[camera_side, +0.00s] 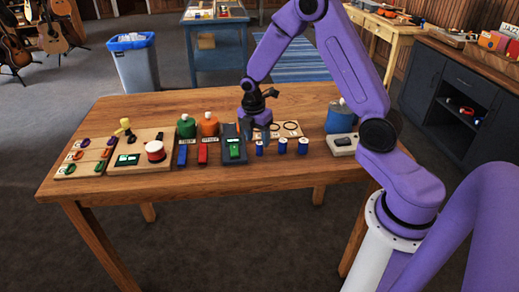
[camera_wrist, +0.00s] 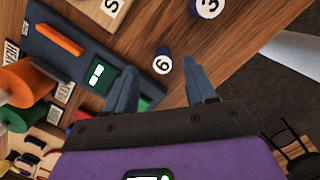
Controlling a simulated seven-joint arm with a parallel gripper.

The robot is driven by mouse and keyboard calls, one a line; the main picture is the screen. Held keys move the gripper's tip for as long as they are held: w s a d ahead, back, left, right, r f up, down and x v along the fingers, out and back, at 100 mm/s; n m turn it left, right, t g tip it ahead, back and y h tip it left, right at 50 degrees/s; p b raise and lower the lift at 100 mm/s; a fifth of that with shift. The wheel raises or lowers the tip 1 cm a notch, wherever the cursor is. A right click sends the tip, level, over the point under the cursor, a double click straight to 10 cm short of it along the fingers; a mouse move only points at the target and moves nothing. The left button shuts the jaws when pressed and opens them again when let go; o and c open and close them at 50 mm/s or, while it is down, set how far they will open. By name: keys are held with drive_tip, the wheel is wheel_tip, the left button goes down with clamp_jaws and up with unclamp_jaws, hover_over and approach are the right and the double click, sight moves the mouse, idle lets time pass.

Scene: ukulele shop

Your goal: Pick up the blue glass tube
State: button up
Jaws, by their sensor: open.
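Several small blue cylinders stand in a row on the wooden table; I cannot tell which is the blue glass tube. In the side view there is a left one (camera_side: 259,148), a middle one (camera_side: 282,146) and a right one (camera_side: 303,146). The wrist view shows one with a white top marked 6 (camera_wrist: 163,62) and, at the top edge, one marked 3 (camera_wrist: 208,7). My gripper (camera_side: 261,132) is open and empty, pointing down above the table, just behind the left cylinder. In the wrist view the 6 cylinder lies between the spread fingers (camera_wrist: 160,88), apart from both.
A dark blue device (camera_side: 233,152) with a green screen lies left of my gripper. A board with rings (camera_side: 291,128) lies behind the cylinders. The table front (camera_side: 250,176) is clear.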

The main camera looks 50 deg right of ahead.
sight(259, 143)
drive_tip(key=shift+s+d+f, duration=0.1)
drive_tip(key=shift+d+f, duration=0.1)
drive_tip(key=shift+f, duration=0.9)
drive_tip(key=shift+s+d+f, duration=0.1)
drive_tip(key=shift+d+f, duration=0.1)
drive_tip(key=shift+f, duration=0.9)
clamp_jaws()
drive_tip(key=shift+r, duration=0.1)
